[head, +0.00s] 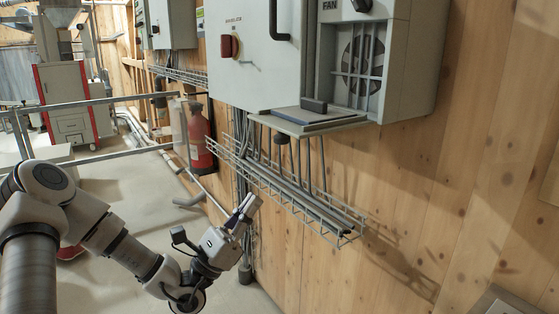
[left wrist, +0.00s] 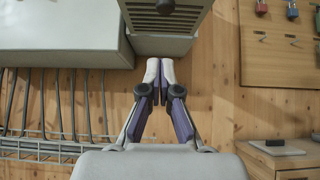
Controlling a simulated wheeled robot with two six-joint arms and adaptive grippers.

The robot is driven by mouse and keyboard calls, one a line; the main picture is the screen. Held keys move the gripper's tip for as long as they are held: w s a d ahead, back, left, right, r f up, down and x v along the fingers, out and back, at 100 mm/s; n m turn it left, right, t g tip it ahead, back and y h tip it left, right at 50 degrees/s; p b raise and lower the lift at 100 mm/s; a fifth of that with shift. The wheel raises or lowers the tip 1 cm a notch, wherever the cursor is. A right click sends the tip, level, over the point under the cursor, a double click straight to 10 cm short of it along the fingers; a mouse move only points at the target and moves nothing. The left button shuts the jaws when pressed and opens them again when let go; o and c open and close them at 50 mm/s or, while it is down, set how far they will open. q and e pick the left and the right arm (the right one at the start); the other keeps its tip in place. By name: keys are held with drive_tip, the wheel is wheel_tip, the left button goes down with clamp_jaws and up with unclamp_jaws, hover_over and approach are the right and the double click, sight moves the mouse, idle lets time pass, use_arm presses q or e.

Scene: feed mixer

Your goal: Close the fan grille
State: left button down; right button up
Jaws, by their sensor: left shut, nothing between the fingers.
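The fan box (head: 408,70), marked FAN, hangs on the wall at the upper right in the head view. Its round fan opening shows behind wire bars (head: 362,72). The fan grille (head: 310,122) looks like a grey panel jutting out almost flat below the opening, so it stands open. A dark knob hangs under it. My left gripper (head: 249,207) is shut and empty, below and apart from the panel. In the left wrist view its fingertips (left wrist: 160,68) point up toward it. My right gripper is out of view.
A grey cabinet (head: 258,62) with a red switch stands left of the fan box. A wire cable tray (head: 285,190) with cables runs along the wall between my left gripper and the panel. A railing (head: 90,102) and red extinguisher (head: 200,140) are at the left.

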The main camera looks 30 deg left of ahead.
use_arm(q)
drive_tip(key=w+d+r+p, duration=0.2)
drive_tip(key=w+r+p, duration=0.1)
drive_tip(key=r, duration=0.6)
drive_tip(key=shift+w+d, duration=0.25)
drive_tip(key=shift+w, duration=0.6)
drive_tip(key=shift+w, duration=0.1)
drive_tip(key=shift+r, duration=0.1)
